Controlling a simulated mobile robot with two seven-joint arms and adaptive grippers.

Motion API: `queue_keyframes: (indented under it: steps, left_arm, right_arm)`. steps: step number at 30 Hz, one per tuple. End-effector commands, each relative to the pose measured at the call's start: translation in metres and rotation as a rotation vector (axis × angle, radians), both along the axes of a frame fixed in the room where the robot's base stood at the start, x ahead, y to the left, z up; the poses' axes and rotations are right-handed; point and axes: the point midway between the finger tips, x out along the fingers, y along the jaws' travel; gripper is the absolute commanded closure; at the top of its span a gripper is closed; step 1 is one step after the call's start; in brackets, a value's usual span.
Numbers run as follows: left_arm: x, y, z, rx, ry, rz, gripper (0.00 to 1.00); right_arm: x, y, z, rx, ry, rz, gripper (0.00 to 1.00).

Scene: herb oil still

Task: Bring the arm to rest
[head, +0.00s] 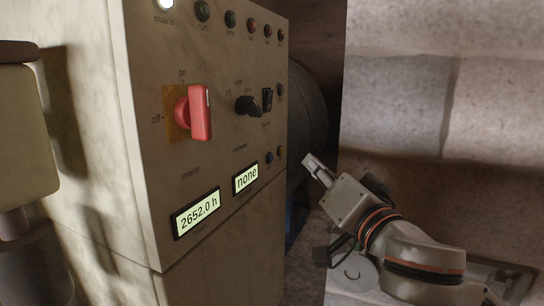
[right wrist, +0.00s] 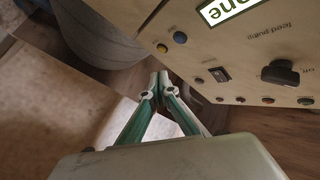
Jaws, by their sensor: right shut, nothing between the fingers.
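My right gripper (head: 312,165) is shut and empty, just to the right of the control cabinet's front edge in the head view. Its arm comes in from the lower right. In the right wrist view the two fingers meet at their tips (right wrist: 160,80), with nothing between them; the cabinet panel (right wrist: 225,60) shows beyond and to the right. I cannot tell the exact gap to the cabinet, but no contact shows. My left gripper is not in view.
The cabinet (head: 150,120) carries a red mains switch (head: 200,112) with its handle upright at "on", a black knob (head: 248,106), and displays reading "2652.0 h" (head: 197,213) and "none" (head: 246,177). The mains lamp (head: 166,4) is lit. A dark rounded vessel (head: 308,115) stands behind.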

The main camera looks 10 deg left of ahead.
Motion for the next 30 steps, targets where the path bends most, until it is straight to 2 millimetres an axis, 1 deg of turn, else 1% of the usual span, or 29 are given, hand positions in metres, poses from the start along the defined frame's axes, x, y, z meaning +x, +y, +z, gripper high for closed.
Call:
queue_keyframes:
  steps: [17, 20, 23, 26, 27, 29, 30]
  left_arm:
    - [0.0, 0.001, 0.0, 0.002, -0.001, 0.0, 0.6]
    - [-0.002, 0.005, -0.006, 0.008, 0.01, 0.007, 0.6]
    - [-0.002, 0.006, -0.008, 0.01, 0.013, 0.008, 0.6]
    - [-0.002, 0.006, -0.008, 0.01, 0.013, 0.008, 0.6]
    - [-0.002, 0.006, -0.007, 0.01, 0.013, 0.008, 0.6]
    - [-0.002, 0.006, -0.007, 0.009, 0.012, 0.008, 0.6]
    - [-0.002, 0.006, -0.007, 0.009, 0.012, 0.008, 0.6]
  right_arm:
    - [0.0, 0.0, 0.0, 0.001, 0.0, 0.0, 1.0]
    - [0.002, -0.007, -0.017, -0.031, 0.011, -0.024, 1.0]
    - [0.006, -0.023, -0.046, -0.097, 0.027, -0.071, 1.0]
    - [0.008, -0.045, -0.083, -0.195, 0.053, -0.132, 1.0]
    - [0.008, -0.056, -0.1, -0.239, 0.066, -0.158, 1.0]
    - [0.007, -0.072, -0.126, -0.311, 0.088, -0.196, 1.0]
    - [0.005, -0.083, -0.143, -0.36, 0.105, -0.218, 1.0]
